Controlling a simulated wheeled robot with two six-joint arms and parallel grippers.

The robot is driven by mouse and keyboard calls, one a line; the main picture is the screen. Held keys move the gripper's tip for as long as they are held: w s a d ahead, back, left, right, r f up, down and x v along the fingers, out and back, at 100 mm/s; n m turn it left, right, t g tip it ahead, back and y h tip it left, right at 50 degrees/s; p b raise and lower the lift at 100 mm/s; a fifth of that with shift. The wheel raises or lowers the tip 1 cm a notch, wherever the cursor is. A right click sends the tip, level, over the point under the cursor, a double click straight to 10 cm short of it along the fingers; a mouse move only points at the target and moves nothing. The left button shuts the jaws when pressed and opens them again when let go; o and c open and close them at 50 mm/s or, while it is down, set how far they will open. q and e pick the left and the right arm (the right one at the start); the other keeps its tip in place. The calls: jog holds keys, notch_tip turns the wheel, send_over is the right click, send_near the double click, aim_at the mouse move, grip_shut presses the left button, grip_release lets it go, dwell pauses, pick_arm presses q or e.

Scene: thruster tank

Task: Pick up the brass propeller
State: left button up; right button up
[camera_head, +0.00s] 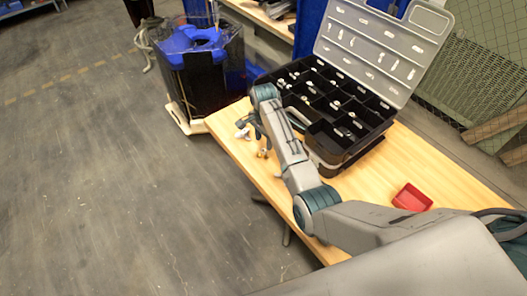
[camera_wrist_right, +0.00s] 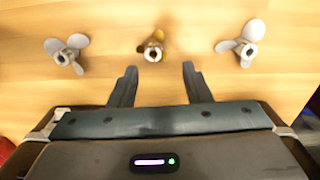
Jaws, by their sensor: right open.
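The brass propeller (camera_wrist_right: 153,45) lies on the wooden table in the right wrist view, between two grey propellers, one on its left (camera_wrist_right: 67,52) and one on its right (camera_wrist_right: 241,42). My right gripper (camera_wrist_right: 158,68) is open and empty, its fingers apart just short of the brass propeller, which appears roughly centred ahead of the gap. In the head view, the brass propeller (camera_head: 262,153) shows as a small yellowish piece near the table's left edge, and my right arm reaches over the table to it. The right gripper is mostly hidden there. My left gripper is not seen.
An open black organizer case (camera_head: 340,157) with small parts in its compartments stands on the table (camera_head: 455,184) beside my arm. A small red tray (camera_head: 411,197) lies to the right. A dark tank with a blue top (camera_head: 200,75) stands beyond the table's far-left corner.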

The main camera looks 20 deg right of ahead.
aim_at(263, 157)
jog(key=f, duration=0.1)
jog(key=s+f, duration=0.1)
jog(key=f+p, duration=0.1)
jog(key=shift+s+a, duration=0.15)
jog(key=shift+a, duration=0.2)
jog(key=shift+f, duration=0.4)
grip_shut()
jog(key=shift+r, duration=0.1)
